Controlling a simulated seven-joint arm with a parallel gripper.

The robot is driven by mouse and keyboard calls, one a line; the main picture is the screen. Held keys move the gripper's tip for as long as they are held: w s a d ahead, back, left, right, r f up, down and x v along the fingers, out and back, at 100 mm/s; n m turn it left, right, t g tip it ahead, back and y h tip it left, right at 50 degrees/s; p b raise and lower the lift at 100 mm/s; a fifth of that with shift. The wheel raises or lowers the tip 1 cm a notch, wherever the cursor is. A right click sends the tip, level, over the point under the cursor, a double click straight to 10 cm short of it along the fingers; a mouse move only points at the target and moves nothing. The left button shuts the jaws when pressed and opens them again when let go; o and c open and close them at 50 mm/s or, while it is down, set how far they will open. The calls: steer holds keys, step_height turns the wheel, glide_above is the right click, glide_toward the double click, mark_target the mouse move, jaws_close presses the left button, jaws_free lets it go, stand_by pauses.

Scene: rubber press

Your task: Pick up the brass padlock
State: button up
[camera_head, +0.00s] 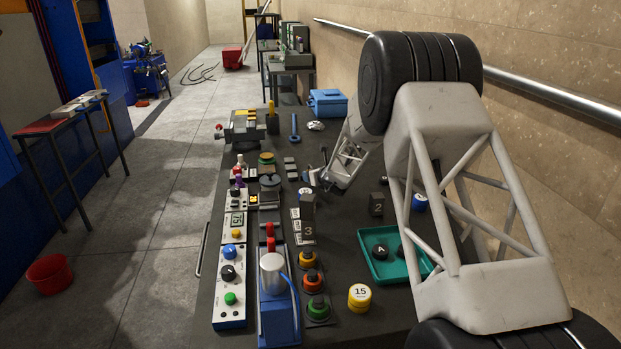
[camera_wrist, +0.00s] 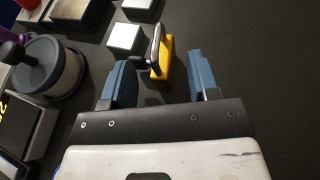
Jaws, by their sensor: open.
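In the picture, the padlock appears between the fingertips, with a gap to each finger. I cannot tell its exact height relative to the fingers. In the head view, my gripper (camera_head: 317,179) is low over the middle of the bench, and I cannot make out the padlock clearly there.
Small metal blocks (camera_wrist: 125,38) lie just left of the padlock. A round knob-topped part (camera_wrist: 48,72) stands further left. The bench is clear to the right in the wrist view. In the head view, a green tray (camera_head: 370,268) and a control panel (camera_head: 232,265) are nearer.

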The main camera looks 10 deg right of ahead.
jaws_close()
stand_by(0.4)
steer(key=shift+r, duration=0.1)
step_height(320, 180, up, 10)
stand_by(0.8)
stand_by(0.5)
